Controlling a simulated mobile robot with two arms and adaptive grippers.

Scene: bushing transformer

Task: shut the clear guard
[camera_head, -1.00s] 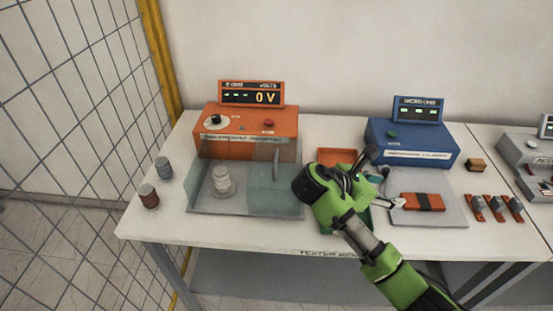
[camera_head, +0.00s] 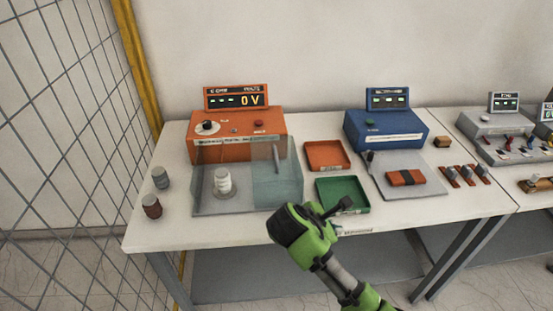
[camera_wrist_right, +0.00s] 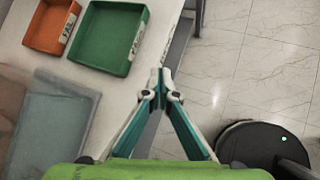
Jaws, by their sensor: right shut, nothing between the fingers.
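The clear guard (camera_head: 277,185) is a see-through box in front of the orange tester (camera_head: 215,127). Its tinted panes overlap at the right end. The left part of the front, before the white ribbed bushing (camera_head: 223,184), looks uncovered. The bushing stands upright on the grey base. In the right wrist view the guard (camera_wrist_right: 50,115) shows at the left as tinted panes. My right gripper (camera_head: 340,207) is over the table's front edge, right of the guard and apart from it. Its fingertips (camera_wrist_right: 160,85) meet, with nothing between them. My left gripper is out of view.
An orange tray (camera_head: 326,155) and a green tray (camera_head: 342,193) lie right of the guard. A blue meter (camera_head: 385,130) stands behind a grey plate (camera_head: 425,184). Two bushings, grey (camera_head: 160,178) and brown (camera_head: 152,207), stand at the left. A mesh fence (camera_head: 65,130) borders the left side.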

